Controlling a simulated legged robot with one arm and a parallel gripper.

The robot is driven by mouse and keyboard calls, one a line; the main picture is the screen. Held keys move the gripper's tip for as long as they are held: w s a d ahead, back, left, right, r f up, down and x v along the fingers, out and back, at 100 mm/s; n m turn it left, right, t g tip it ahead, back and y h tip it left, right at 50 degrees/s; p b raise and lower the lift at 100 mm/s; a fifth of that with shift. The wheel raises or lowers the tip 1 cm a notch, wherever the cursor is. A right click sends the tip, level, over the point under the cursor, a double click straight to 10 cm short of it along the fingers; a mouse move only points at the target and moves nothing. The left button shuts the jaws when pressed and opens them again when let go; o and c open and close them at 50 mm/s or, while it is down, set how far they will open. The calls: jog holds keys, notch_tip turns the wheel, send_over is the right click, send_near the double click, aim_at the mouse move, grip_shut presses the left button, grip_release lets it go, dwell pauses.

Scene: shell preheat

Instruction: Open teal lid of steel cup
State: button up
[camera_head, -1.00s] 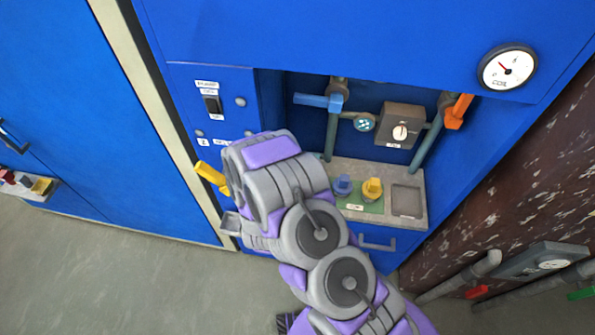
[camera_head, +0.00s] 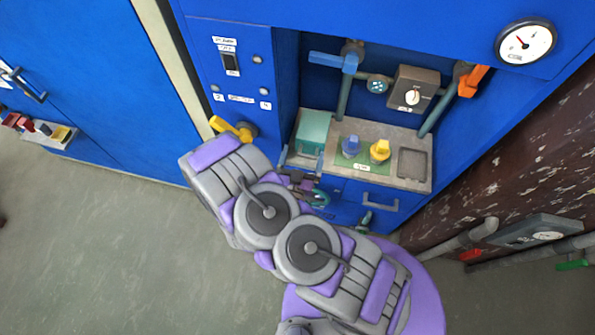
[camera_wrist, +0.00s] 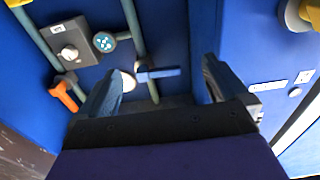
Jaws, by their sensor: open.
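The teal lid (camera_head: 313,128) shows in the head view at the left end of a grey ledge in the blue cabinet's recess. It looks closed. The steel cup cannot be made out. My gripper (camera_head: 302,163) is open, just in front of and below the lid's front edge; whether it touches the lid I cannot tell. In the wrist view my two open fingers (camera_wrist: 165,88) stand wide apart with nothing between them. The lid does not show there.
Right of the lid are a blue knob (camera_head: 351,146), a yellow knob (camera_head: 380,150) and a square hollow (camera_head: 411,163). A blue lever (camera_head: 333,62) and pipes stand behind. A yellow handle (camera_head: 232,128) juts out at left. A drawer handle (camera_head: 380,203) is below.

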jog(key=shift+v, duration=2.8)
jog(key=shift+f, duration=0.15)
